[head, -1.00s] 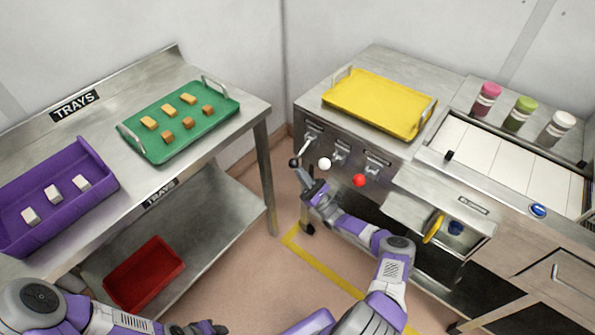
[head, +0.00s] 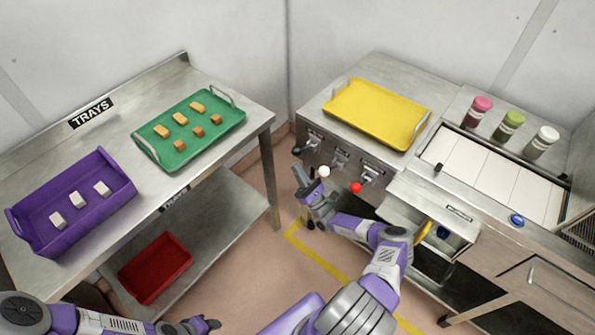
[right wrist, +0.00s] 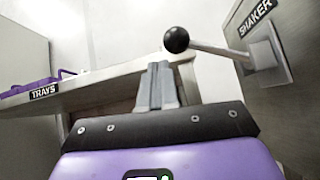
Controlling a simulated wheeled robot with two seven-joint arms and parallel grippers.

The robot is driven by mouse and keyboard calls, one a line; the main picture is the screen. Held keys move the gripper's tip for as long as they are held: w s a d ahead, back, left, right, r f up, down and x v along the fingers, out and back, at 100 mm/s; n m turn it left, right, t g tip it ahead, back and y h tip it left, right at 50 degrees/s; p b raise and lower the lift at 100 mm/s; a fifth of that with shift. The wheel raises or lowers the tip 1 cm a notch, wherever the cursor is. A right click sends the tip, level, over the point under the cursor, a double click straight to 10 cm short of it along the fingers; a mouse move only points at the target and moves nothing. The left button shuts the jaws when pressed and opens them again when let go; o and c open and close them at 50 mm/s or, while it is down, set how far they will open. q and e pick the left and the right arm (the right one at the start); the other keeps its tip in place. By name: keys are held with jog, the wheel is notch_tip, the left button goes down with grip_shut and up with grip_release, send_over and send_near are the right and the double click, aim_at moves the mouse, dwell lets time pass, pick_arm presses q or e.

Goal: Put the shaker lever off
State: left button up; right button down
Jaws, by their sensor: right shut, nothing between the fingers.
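The shaker lever has a black ball knob (head: 296,150) and sits at the left end of the machine's front panel. In the right wrist view its metal rod runs left from a plate beside the SHAKER label, ending in the black knob (right wrist: 176,40). My right gripper (head: 297,169) is shut and empty, just below the knob in the head view. Its closed fingers (right wrist: 157,84) also show in the right wrist view, with the knob beyond them and apart from them. My left gripper (head: 212,323) is low at the bottom edge, its jaws unclear.
Beside the shaker lever are levers with a white knob (head: 323,171) and a red knob (head: 356,188). A yellow tray (head: 377,112) lies on top of the machine. An open drawer (head: 430,222) juts out to the right. A tray table (head: 262,116) stands left, across a floor gap.

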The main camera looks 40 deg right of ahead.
jog(key=s+a+f, duration=0.5)
jog(key=s+f, duration=0.1)
jog(key=s, duration=0.5)
jog(key=shift+f+p, duration=0.2)
jog(key=shift+p, duration=0.15)
jog(key=shift+s+a, duration=0.1)
jog(key=a+f+n+g+y, duration=0.1)
jog(key=a+n+g+y, duration=1.65)
jog(key=a, duration=0.65)
jog(key=s+a+f+n+g+h, duration=0.3)
jog(key=s+g+h, duration=0.1)
jog(key=s+g, duration=0.2)
jog(key=s+a+f+n+g+h, duration=0.3)
jog(key=s+a+n+g+h, duration=0.1)
jog(key=s+g, duration=0.2)
jog(key=d+r+n+t+h, duration=0.1)
jog(key=d+n+t+h, duration=0.2)
jog(key=d+n+h, duration=0.4)
jog(key=shift+n+h, duration=0.85)
jog(key=shift+h, duration=0.2)
